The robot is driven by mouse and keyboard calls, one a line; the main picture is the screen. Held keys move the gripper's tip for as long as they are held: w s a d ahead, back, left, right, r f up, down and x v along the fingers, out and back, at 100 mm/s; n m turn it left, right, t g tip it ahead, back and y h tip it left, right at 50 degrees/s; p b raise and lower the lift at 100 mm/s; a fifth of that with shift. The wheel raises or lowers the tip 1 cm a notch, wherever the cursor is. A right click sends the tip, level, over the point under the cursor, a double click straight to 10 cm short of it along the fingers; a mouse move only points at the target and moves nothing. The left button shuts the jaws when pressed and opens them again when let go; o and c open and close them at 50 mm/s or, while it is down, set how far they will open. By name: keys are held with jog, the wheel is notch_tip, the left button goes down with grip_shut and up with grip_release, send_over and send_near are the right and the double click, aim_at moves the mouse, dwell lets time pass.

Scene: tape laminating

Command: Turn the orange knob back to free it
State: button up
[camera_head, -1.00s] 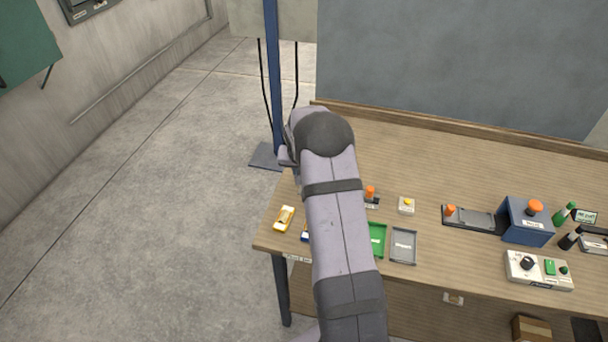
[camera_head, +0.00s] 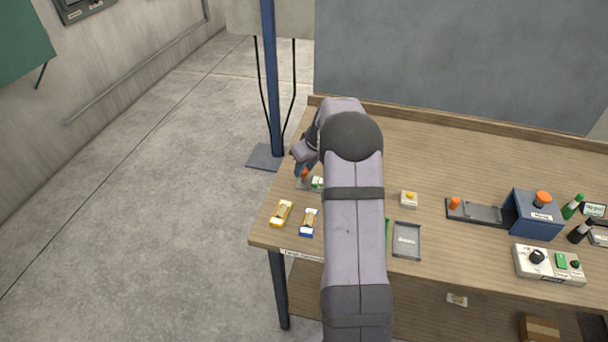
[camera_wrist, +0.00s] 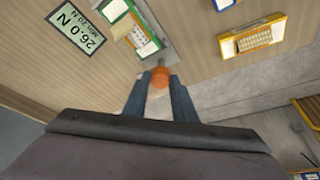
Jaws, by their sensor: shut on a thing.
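The orange knob (camera_wrist: 160,76) stands at the end of a grey fixture (camera_wrist: 158,44) in the wrist view. My gripper (camera_wrist: 160,84) is shut on it, with one dark finger on each side. In the head view my gripper (camera_head: 302,171) is at the left part of the table, and a bit of the orange knob (camera_head: 304,173) shows beneath it. The rest of the fixture is mostly hidden by my arm there. A display (camera_wrist: 76,30) beside the fixture reads 26.0 N, min 20 N.
A grey tray (camera_head: 406,241) and a small box with a yellow button (camera_head: 409,199) are right of my arm. Another orange knob (camera_head: 455,203) stands farther right.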

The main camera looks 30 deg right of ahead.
jog(key=shift+n+b, duration=0.6)
jog(key=shift+y, duration=0.3)
jog(key=o, duration=1)
jog(key=shift+o, duration=0.2)
jog(key=shift+r, duration=0.15)
jog(key=b+v, duration=0.2)
jog(key=v, duration=0.5)
jog(key=shift+r, duration=0.1)
